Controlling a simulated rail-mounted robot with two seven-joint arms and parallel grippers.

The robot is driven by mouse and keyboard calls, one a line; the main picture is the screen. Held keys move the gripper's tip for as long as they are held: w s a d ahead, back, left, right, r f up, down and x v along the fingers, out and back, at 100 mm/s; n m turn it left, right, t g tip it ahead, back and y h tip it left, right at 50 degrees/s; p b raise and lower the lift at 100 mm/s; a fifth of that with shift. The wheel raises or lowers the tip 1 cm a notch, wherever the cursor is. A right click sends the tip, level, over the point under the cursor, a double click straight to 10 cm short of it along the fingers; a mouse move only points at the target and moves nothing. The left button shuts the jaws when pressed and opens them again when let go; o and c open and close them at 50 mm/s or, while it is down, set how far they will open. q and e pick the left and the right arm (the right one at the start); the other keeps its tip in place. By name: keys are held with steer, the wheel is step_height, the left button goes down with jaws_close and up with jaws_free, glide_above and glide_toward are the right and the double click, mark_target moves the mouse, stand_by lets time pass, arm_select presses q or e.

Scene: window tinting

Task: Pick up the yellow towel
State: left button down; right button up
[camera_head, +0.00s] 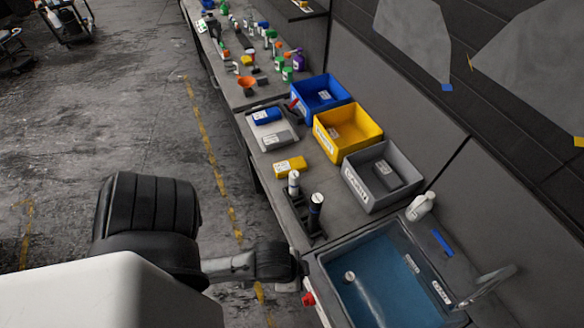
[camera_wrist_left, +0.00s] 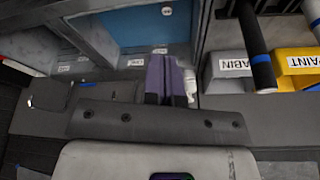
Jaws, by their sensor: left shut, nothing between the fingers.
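My left arm reaches in from the lower left of the head view and ends near the sink's front edge, short of the towel. In the left wrist view my left gripper (camera_wrist_left: 162,62) is shut and empty, its fingers together near the sink. My right gripper is not in view.
A blue towel (camera_head: 267,116) and a grey towel (camera_head: 278,140) lie farther along the bench. A blue bin (camera_head: 320,93) and a grey bin (camera_head: 360,188) flank the yellow one. The water-filled sink (camera_head: 385,290), with a tap, is nearest. A white bottle (camera_head: 420,206) stands behind it.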

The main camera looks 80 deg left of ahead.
arm_select(q)
steer(key=c, duration=1.8)
jaws_free()
steer(key=o, duration=1.8)
